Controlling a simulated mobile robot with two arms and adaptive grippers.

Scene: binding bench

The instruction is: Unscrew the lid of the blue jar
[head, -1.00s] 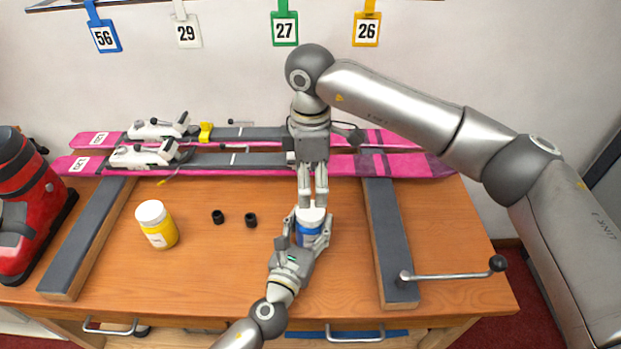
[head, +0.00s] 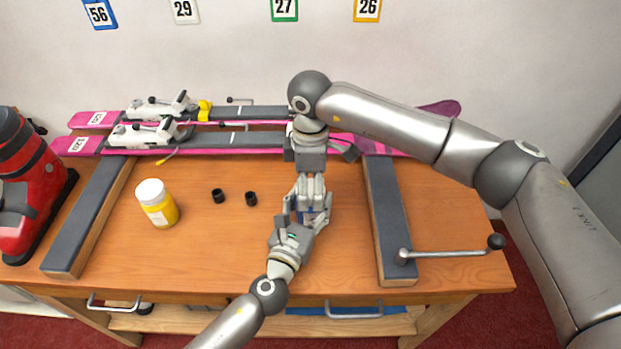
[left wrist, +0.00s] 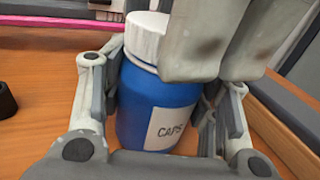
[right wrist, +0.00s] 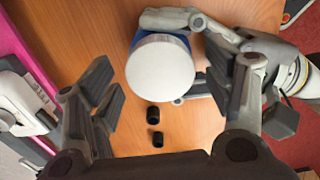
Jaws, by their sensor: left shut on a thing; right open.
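The blue jar (left wrist: 160,105) stands upright on the bench with a label reading CAPS. Its white lid (right wrist: 161,68) is on top and fills the middle of the right wrist view. My left gripper (head: 306,214) is shut around the jar's body, low down, with a finger on each side in the left wrist view. My right gripper (right wrist: 170,95) points down from above and is open, its fingers at the lid's height or just above. In the head view the right gripper's fingers hide most of the lid. I cannot tell whether they touch it.
A yellow jar with a white lid (head: 157,203) stands to the left. Two small black caps (head: 218,196) (head: 251,198) lie between the jars. Pink skis (head: 240,140) lie along the back. A bench support with a crank handle (head: 450,252) is at the right; a red boot (head: 30,190) is at the left.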

